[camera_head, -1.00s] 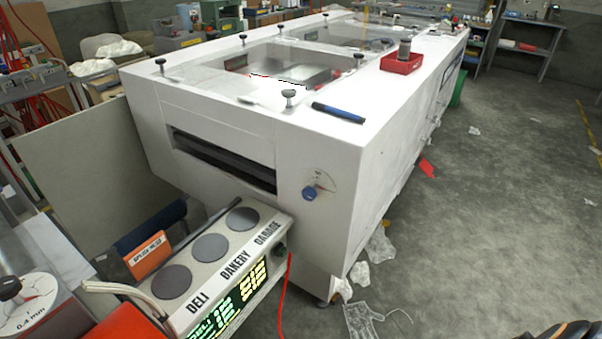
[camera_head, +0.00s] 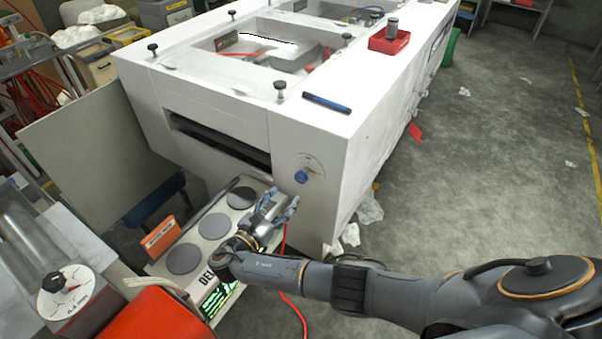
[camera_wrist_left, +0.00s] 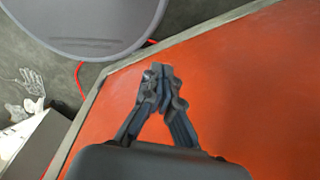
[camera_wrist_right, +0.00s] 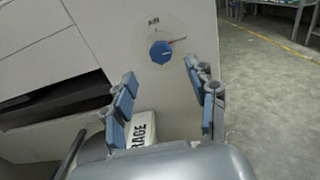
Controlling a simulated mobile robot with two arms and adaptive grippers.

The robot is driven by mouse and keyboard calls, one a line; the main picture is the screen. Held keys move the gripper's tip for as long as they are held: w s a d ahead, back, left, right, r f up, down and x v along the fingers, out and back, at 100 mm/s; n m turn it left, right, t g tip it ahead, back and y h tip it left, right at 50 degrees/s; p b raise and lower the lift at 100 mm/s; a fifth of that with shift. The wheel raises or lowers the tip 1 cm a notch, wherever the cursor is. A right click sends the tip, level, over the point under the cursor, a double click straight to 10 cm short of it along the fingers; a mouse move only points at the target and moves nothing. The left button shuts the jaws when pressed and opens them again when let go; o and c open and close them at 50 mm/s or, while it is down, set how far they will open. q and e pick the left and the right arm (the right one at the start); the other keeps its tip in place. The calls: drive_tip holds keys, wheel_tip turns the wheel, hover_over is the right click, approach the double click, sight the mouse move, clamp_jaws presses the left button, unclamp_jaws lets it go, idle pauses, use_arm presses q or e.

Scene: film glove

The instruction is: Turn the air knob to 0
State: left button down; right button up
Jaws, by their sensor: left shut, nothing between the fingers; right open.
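The air knob is a blue dial (camera_head: 301,176) on the front face of the white machine (camera_head: 325,130), near its right corner. In the right wrist view the knob (camera_wrist_right: 160,51) sits beyond the fingertips, with the label "AIR" above it and a red pointer aimed to the right and slightly up. My right gripper (camera_head: 280,200) is open and empty, a little below and left of the knob in the head view, apart from it. In the right wrist view my right gripper (camera_wrist_right: 160,76) has the knob between and ahead of its fingers. My left gripper (camera_wrist_left: 160,72) is shut and empty, above an orange-red surface (camera_wrist_left: 225,75).
The panel with round grey pads (camera_head: 214,226) lies below my right gripper. A dial marked 0.4 mm (camera_head: 62,290) stands at the left. A blue marker (camera_head: 327,103) and a red tray (camera_head: 389,42) lie on the machine. Floor at the right is mostly clear.

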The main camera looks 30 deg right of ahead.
sight(299, 179)
drive_tip(key=p+x, duration=0.1)
drive_tip(key=x, duration=0.8)
drive_tip(key=shift+d, duration=0.1)
drive_tip(key=shift+w+d, duration=0.2)
drive_tip(key=shift+d, duration=0.1)
drive_tip(key=shift+c, duration=0.2)
drive_tip(key=c, duration=1.1)
drive_tip(key=shift+c, duration=0.2)
